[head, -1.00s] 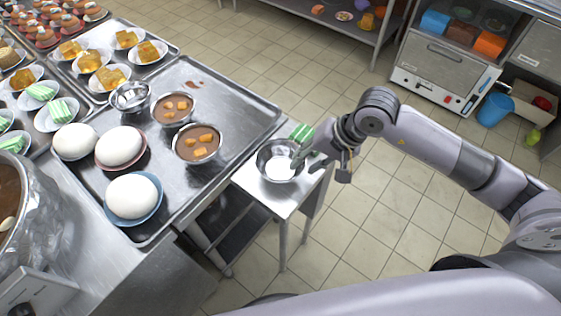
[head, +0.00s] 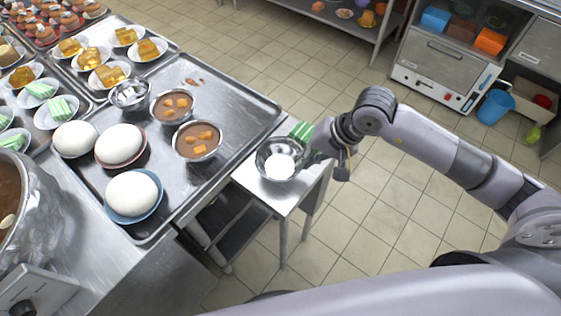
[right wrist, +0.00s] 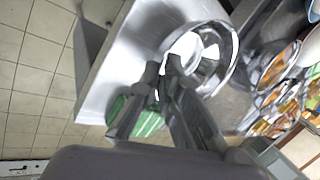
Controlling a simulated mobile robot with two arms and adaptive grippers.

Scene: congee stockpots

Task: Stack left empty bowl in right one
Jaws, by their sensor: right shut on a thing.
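A shiny metal bowl (head: 281,158) stands on the small steel side table; a bright white patch shows inside it, and I cannot tell whether that is glare or contents. My right gripper (head: 308,158) is at this bowl's right rim, shut on it. In the right wrist view the fingers (right wrist: 170,72) meet the near rim of the bowl (right wrist: 222,52). Another small metal bowl (head: 130,95), seemingly empty, sits on the large tray at the left, beside two filled bowls. My left gripper is not in view.
A green-striped item (head: 301,130) lies close behind my right gripper on the side table (head: 284,200). The large tray (head: 215,95) also holds bowls of brown soup (head: 197,141) and several white domes in bowls (head: 133,193). A pot (head: 35,215) stands at the lower left.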

